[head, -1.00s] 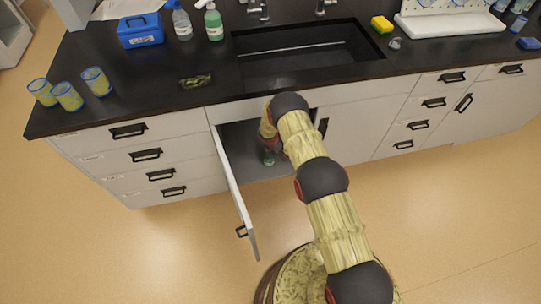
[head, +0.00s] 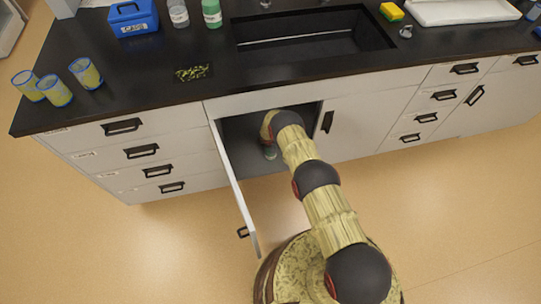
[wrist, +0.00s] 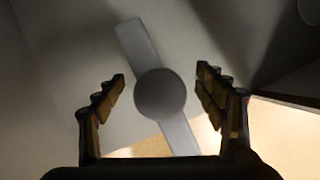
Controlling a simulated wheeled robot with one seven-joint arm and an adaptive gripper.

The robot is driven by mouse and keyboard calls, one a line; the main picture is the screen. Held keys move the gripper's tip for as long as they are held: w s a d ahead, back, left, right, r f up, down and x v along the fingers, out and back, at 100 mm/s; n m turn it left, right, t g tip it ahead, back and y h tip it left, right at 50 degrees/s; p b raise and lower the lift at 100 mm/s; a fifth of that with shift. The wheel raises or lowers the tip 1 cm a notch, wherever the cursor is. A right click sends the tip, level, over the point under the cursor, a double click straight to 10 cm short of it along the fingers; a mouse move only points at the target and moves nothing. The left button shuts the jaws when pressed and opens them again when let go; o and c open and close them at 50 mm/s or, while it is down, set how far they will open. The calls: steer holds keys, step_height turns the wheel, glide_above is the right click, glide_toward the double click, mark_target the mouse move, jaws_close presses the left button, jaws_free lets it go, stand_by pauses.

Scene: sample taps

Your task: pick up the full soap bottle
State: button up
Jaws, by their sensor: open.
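A small pale-green object (head: 269,153), possibly a soap bottle, shows on the floor of the open cabinet under the sink. My arm covers part of that space, so I cannot tell how full it is. My gripper (wrist: 161,74) is open in the wrist view, and in the head view it is hidden inside the cabinet. Between and beyond its fingers is a dark round shape (wrist: 160,95) crossed by a pale slanted bar (wrist: 138,45); I cannot tell what they are. A green bottle (head: 212,14) and a clear bottle (head: 179,14) stand on the counter.
The cabinet door (head: 233,190) stands open left of my arm. The right door (head: 350,131) is shut. The sink (head: 310,38) is above. Several yellow-blue cups (head: 55,90), a blue box (head: 133,20) and a yellow sponge (head: 391,12) are on the counter.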

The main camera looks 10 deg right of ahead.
steer(key=b+x, duration=0.1)
steer(key=x, duration=0.2)
steer(key=shift+f+b, duration=0.2)
steer(key=shift+b, duration=0.2)
steer(key=shift+c, duration=0.8)
steer(key=shift+s+a, duration=0.1)
jaws_close()
steer(key=shift+r, duration=0.1)
